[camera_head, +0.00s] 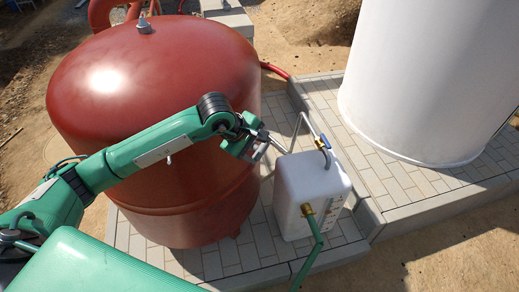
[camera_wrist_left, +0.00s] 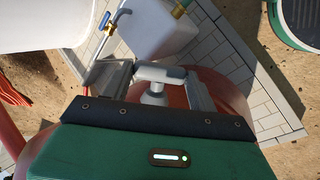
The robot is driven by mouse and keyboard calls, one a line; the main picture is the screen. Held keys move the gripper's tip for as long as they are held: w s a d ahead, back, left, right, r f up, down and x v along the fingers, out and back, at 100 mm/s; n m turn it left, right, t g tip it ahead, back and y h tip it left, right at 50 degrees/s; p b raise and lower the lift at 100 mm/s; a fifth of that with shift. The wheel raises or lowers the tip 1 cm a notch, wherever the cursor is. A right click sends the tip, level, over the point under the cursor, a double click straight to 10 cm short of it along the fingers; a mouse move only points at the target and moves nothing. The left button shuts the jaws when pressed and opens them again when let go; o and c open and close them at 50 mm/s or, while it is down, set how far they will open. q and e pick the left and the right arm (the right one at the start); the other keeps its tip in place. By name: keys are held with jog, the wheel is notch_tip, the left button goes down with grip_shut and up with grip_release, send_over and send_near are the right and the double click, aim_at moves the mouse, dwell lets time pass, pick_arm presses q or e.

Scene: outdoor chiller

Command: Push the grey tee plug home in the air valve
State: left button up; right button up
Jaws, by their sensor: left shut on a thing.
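My left gripper (camera_head: 258,148) is beside the right side of the red vessel, near the white box. In the left wrist view, my left gripper (camera_wrist_left: 160,82) is shut on the grey tee plug (camera_wrist_left: 158,73). The plug's crossbar lies between the fingers and its thicker stem points toward the palm, in front of the red vessel. I cannot clearly pick out the air valve. A small grey fitting (camera_head: 143,25) stands on top of the red vessel, away from the gripper. My right gripper is not in view.
The big red vessel (camera_head: 130,95) stands on grey paving (camera_head: 250,250). The white box (camera_head: 300,205) has a blue-handled tap (camera_head: 323,142), a bent pipe (camera_head: 297,128) and a green hose (camera_head: 312,248). A large white cylinder (camera_head: 430,70) stands right. Bare sand lies around.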

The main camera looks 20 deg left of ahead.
pick_arm(q)
jog(key=shift+w+a+b, duration=0.15)
jog(key=shift+a+b, duration=0.15)
jog(key=shift+a, duration=0.05)
dwell(0.3)
jog(key=shift+w+a, duration=0.15)
jog(key=shift+a, duration=0.25)
jog(key=o, duration=1.8)
jog(key=shift+r, duration=0.1)
jog(key=shift+a+r, duration=0.1)
jog(key=shift+r, duration=0.15)
jog(key=v, duration=0.6)
jog(key=shift+s+p, duration=0.2)
jog(key=shift+p, duration=0.1)
